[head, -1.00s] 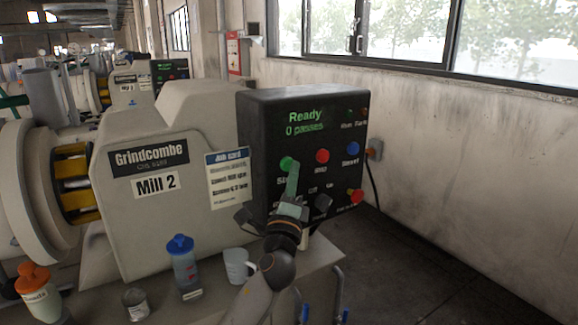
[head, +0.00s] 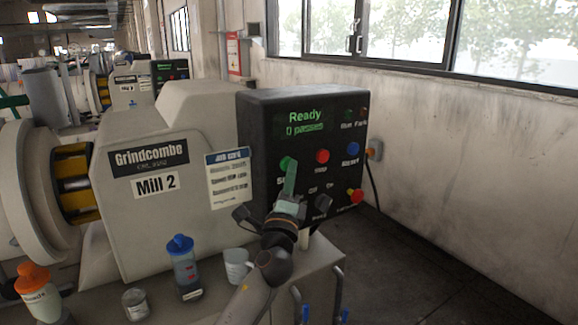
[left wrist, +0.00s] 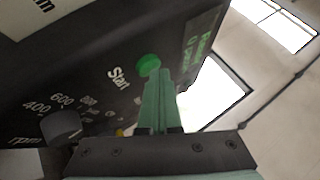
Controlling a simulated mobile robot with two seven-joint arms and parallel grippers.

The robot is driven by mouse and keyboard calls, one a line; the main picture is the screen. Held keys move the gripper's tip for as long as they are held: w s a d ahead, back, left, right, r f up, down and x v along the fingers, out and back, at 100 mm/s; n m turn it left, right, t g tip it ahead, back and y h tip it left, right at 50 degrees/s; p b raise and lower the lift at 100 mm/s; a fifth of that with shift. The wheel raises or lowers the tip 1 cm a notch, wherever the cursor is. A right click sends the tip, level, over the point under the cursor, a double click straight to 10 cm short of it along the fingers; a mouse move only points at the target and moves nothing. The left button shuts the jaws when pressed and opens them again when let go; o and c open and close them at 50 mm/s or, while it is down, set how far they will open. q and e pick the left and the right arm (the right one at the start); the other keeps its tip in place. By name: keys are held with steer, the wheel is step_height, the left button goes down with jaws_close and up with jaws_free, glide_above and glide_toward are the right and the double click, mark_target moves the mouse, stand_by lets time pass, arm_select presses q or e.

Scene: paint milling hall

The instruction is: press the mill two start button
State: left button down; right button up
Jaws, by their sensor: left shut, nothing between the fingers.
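The mill two control box (head: 262,112) is black, and its screen reads "Ready, 0 passes". The green start button (head: 285,162) is at the left of its button row, partly behind my left gripper's tip. In the left wrist view the green button (left wrist: 149,64) shows beside the word "Start", just ahead of the fingertips. My left gripper (head: 290,172) is shut and empty, its green fingers pointing up at the button. It also shows in the left wrist view (left wrist: 158,80). I cannot tell whether the tips touch the button. My right gripper is not in view.
A red stop button (head: 322,156), a blue reset button (head: 353,149) and a red emergency knob (head: 355,195) are on the same panel. A white mug (head: 237,266) and a blue-capped bottle (head: 184,268) stand on the bench below.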

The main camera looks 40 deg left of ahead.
arm_select(q)
steer(key=shift+a, duration=0.2)
stand_by(0.3)
steer(key=shift+s+d, duration=0.3)
steer(key=shift+d, duration=0.5)
steer(key=d, duration=0.1)
steer(key=s+d, duration=0.1)
steer(key=d, duration=0.1)
steer(key=s+d, duration=0.1)
steer(key=shift+d, duration=0.3)
stand_by(0.7)
